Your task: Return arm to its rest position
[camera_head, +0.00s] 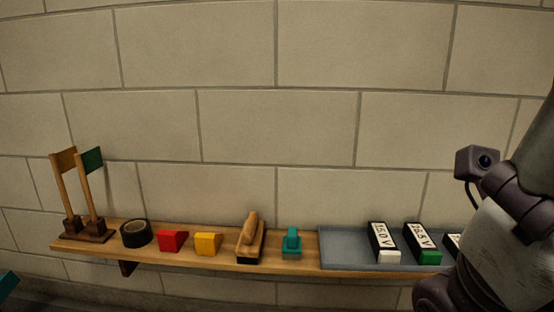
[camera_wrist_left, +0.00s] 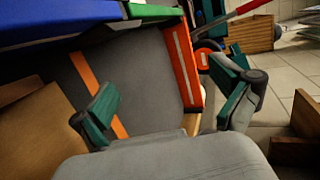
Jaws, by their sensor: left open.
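My left gripper (camera_wrist_left: 168,106) shows in the left wrist view, its two teal-padded fingers spread wide apart with nothing held between them. Behind the fingers is a dark grey surface with an orange stripe (camera_wrist_left: 98,92). In the head view a small teal piece (camera_head: 7,284) shows at the lower left edge; I cannot tell whether it is part of my left gripper. My right arm (camera_head: 512,235) fills the right side of the head view, with a small camera on it in front of the wall. Its gripper fingers are not in view.
A wooden shelf (camera_head: 66,247) holds two flags, a tape roll (camera_head: 136,233), red (camera_head: 172,242) and yellow (camera_head: 208,243) blocks, a brush (camera_head: 250,238) and a teal piece (camera_head: 291,243). A grey tray (camera_head: 345,250) holds labelled packs (camera_head: 383,242). An orange-red bar (camera_wrist_left: 183,65) stands near my left fingers.

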